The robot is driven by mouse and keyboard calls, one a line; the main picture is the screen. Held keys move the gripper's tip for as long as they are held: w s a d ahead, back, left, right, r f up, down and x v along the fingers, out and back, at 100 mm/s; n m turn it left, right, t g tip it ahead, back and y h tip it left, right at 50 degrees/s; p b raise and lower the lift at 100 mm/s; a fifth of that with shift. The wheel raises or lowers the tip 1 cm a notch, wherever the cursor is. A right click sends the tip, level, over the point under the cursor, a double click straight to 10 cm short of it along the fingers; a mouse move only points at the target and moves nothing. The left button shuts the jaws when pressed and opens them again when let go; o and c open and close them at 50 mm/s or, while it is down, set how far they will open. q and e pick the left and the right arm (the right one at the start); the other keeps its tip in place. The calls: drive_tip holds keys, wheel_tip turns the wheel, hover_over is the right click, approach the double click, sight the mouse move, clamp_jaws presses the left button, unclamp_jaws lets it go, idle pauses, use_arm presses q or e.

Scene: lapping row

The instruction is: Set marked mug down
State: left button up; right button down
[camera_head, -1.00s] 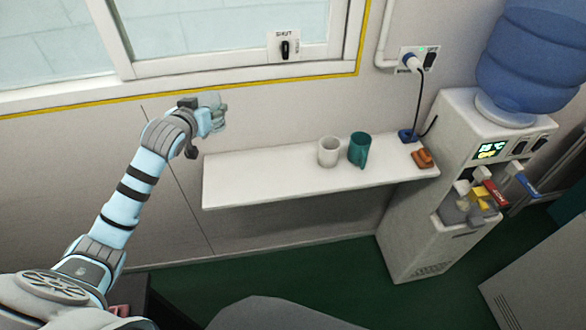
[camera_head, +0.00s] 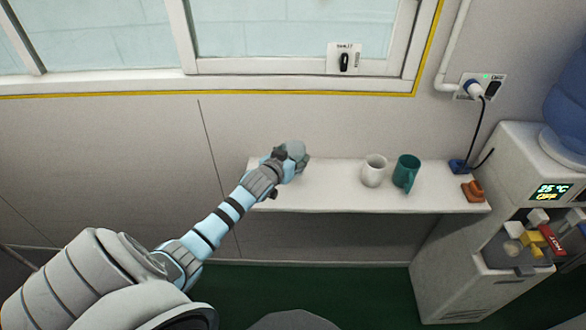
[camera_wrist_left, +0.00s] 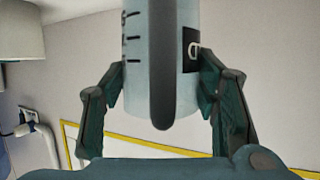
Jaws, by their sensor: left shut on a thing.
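My left gripper (camera_head: 288,155) is shut on a grey-blue mug (camera_head: 297,151) over the left end of the white wall shelf (camera_head: 330,199). In the left wrist view the mug (camera_wrist_left: 160,30) fills the space between the fingers. It has short dark graduation lines, a dark square mark and a grey handle facing the camera. Whether its base touches the shelf cannot be told. A white mug (camera_head: 373,171) and a teal mug (camera_head: 405,172) stand upright on the shelf to its right. My right gripper is not in view.
A brown-orange object (camera_head: 473,191) and a blue plug-like object (camera_head: 458,166) lie at the shelf's right end, by a cord from the wall socket (camera_head: 481,87). A water dispenser (camera_head: 450,270) stands at the right. A window (camera_head: 290,35) is above. Bare shelf lies left of the white mug.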

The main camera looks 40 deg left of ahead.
use_arm(q)
wheel_tip(320, 180, down, 4)
drive_tip(key=shift+b, duration=0.4)
drive_tip(key=o, duration=1.4)
drive_tip(key=shift+c, duration=0.2)
